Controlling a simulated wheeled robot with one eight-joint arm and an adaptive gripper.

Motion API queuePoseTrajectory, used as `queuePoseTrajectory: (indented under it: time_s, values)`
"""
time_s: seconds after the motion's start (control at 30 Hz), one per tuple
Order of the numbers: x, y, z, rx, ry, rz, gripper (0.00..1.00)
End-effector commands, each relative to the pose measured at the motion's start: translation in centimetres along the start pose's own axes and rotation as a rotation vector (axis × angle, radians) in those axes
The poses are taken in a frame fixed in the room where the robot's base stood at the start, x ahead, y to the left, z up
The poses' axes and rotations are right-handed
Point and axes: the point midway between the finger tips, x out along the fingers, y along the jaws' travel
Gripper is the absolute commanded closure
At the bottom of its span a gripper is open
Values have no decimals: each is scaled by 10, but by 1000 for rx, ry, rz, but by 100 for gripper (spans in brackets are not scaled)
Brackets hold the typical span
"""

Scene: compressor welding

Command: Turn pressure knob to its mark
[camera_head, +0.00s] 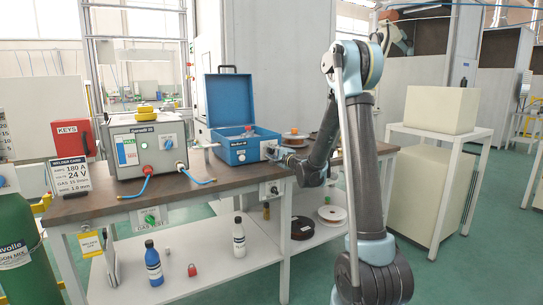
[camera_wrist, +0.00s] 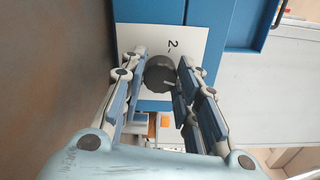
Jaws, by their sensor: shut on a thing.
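The pressure knob (camera_wrist: 158,76) is a dark round knob on a white plate (camera_wrist: 128,36) on the blue box's face. A "2" with a short dash is printed on the plate above the knob in the wrist view. A light pointer line on the knob points toward the right finger, not at the "2". My gripper (camera_wrist: 164,60) has one finger on each side of the knob and is shut on it. In the head view my gripper (camera_head: 278,153) is at the right side of the blue box (camera_head: 240,152), and the knob is hidden there.
The blue box stands open on a brown workbench (camera_head: 90,205). A grey welder unit (camera_head: 135,150) with blue hoses is left of it. Bottles and spools stand on the lower shelf (camera_head: 205,270). A white table with a beige box (camera_head: 440,108) is at right.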

Motion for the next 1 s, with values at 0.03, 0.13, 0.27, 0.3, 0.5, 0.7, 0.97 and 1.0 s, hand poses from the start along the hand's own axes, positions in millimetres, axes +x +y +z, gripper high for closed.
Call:
queuePoseTrajectory:
  time_s: [0.03,0.13,0.27,0.3,0.5,0.7,0.97,1.0]
  values:
    - [-2,2,2,-2,-4,2,64]
    - [-1,1,2,-2,-3,1,50]
    - [-1,1,1,-1,-1,1,50]
    - [-1,1,1,-1,-1,1,50]
    - [-4,0,0,0,0,0,50]
    - [-30,0,-1,0,2,0,50]
    - [-81,1,0,0,1,1,50]
    - [-88,2,0,1,1,1,50]
